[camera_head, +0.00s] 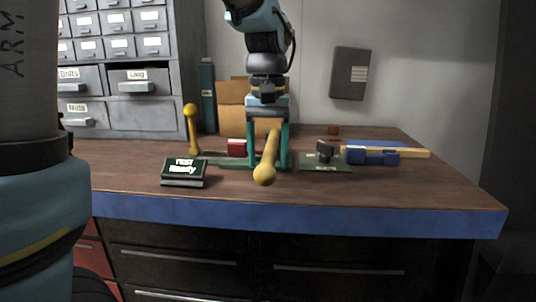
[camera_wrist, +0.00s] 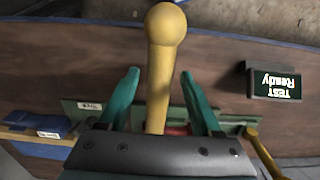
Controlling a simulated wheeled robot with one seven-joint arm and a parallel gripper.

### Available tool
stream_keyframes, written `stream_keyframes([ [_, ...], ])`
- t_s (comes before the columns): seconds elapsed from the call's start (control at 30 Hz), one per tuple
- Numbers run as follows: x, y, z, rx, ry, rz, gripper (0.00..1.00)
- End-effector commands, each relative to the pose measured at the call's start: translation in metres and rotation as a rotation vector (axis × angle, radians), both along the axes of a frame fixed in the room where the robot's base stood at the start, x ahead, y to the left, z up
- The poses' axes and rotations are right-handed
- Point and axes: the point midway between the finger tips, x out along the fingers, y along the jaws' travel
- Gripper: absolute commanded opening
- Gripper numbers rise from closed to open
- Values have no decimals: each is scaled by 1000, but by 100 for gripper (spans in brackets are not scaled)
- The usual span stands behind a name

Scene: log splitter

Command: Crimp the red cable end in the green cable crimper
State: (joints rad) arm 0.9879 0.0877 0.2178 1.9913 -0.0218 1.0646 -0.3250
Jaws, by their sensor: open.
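My gripper (camera_head: 268,160) is open, with its two teal fingers pointing down over the bench. A yellow lever with a ball end (camera_head: 265,174) stands between the fingers; in the wrist view the lever (camera_wrist: 162,60) runs between them with a gap on each side. A green base (camera_head: 222,161) lies to the left of the gripper, with a second yellow ball-ended lever (camera_head: 192,130) upright at its left end. A red piece (camera_head: 237,148) sits just behind this base; its lower part shows red in the wrist view (camera_wrist: 178,130). I cannot make out a cable end; the gripper hides part of the crimper.
A "TEST Ready" display (camera_head: 184,171) stands at the front left of the bench (camera_head: 420,185). Drawers (camera_head: 125,80) and a cardboard box (camera_head: 232,100) stand behind. The front right is clear.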

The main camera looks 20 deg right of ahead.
Motion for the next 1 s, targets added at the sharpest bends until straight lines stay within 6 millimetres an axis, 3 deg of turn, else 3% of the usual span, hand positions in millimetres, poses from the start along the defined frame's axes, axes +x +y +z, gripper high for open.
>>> stream_keyframes([
  [0.07, 0, 0, 0, 0, 0, 0, 62],
  [0.6, 0, 0, 0, 0, 0, 0, 2],
  [1.0, 0, 0, 0, 0, 0, 0, 0],
])
